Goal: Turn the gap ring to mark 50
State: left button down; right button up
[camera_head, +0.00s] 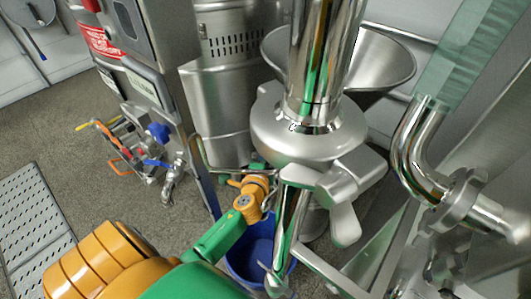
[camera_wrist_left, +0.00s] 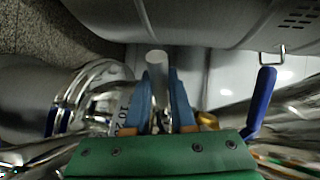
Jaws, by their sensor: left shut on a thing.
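The gap ring (camera_wrist_left: 122,116) shows in the left wrist view as a shiny metal ring with dark scale figures, "10" and part of another; the mark it stands at cannot be read. A grey round peg (camera_wrist_left: 157,62) sticks up between the blue fingers of my left gripper (camera_wrist_left: 162,98), which are shut on it. It looks like the ring's handle. In the head view my green and orange left arm reaches from the bottom left to the mill (camera_head: 308,135), with the wrist beside its lower body. The ring is hidden there. My right gripper is not in view.
A steel hopper (camera_head: 392,62) and upright pipe stand above the mill. A blue bucket (camera_head: 240,265) is below. A bent pipe with a green hose (camera_head: 465,55) is at the right, a control cabinet (camera_head: 130,45) at the left. A blue lever (camera_wrist_left: 262,100) stands close right of the gripper.

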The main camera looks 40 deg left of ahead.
pick_arm(q)
jog(key=shift+s+d+f+y, duration=0.1)
jog(key=shift+d+f+y, duration=0.1)
jog(key=shift+y, duration=0.1)
jog(key=s+d+n+g+y+b, duration=0.2)
jog(key=d+n+y+b, duration=0.1)
jog(key=shift+r, duration=0.2)
jog(key=c, duration=0.8)
grip_release()
jog(key=shift+o, duration=0.2)
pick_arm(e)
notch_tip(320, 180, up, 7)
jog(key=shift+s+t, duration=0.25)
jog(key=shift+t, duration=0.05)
